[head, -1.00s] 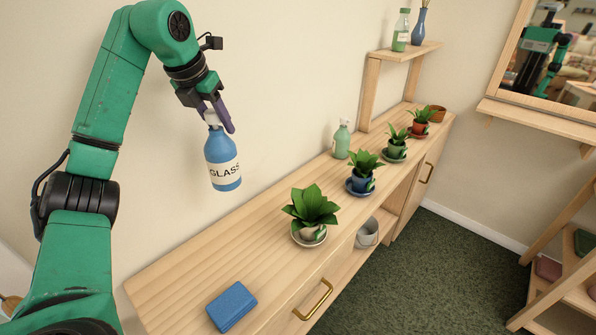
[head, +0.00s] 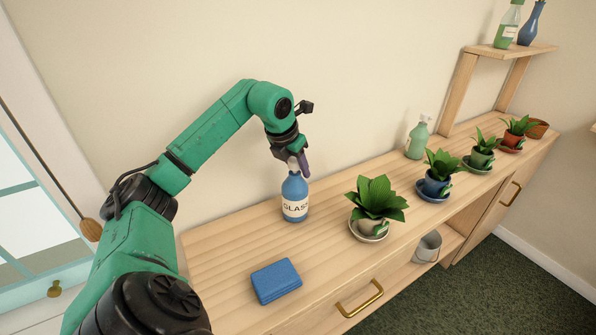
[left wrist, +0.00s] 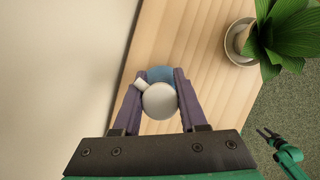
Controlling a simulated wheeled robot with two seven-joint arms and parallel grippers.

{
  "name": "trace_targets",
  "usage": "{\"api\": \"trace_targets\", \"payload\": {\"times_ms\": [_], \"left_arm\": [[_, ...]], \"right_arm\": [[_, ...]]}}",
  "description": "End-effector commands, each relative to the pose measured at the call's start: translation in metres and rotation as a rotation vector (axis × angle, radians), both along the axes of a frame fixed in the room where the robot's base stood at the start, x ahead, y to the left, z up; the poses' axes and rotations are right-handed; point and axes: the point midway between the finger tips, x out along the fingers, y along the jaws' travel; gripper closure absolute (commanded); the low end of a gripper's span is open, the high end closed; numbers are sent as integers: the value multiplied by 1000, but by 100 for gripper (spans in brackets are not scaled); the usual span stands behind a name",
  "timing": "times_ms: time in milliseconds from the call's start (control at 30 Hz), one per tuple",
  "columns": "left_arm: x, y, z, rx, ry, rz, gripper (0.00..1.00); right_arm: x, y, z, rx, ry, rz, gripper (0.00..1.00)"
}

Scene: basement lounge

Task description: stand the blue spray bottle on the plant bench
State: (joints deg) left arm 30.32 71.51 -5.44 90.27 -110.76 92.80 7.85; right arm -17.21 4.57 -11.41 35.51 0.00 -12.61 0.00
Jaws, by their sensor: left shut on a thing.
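The blue spray bottle (head: 295,205), with a white label reading GLASS, is upright over the left part of the plant bench (head: 225,250). My left gripper (head: 298,168) is shut on its white top; in the left wrist view, the purple fingers (left wrist: 159,78) flank the white head (left wrist: 159,102). The bottle's base is at or very near the wood; I cannot tell whether it touches. A small green arm end in the left wrist view looks like my right gripper (left wrist: 268,136); its jaws are too small to read.
The wall is close behind.

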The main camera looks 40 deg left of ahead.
Motion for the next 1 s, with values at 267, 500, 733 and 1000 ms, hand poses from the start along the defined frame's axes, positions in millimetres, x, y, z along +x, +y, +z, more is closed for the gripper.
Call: {"api": "trace_targets", "payload": {"times_ms": [267, 500, 733, 1000], "left_arm": [[1, 0, -1, 1, -5, 0, 100], [0, 0, -3, 0, -2, 0, 28], [0, 0, 0, 0, -2, 0, 28], [-21, -1, 53, 5, -8, 2, 28]], "right_arm": [[0, 2, -1, 3, 0, -1, 46], [0, 2, -2, 3, 0, 0, 46], [0, 2, 2, 3, 0, 0, 46], [0, 1, 2, 1, 0, 1, 46]]}}
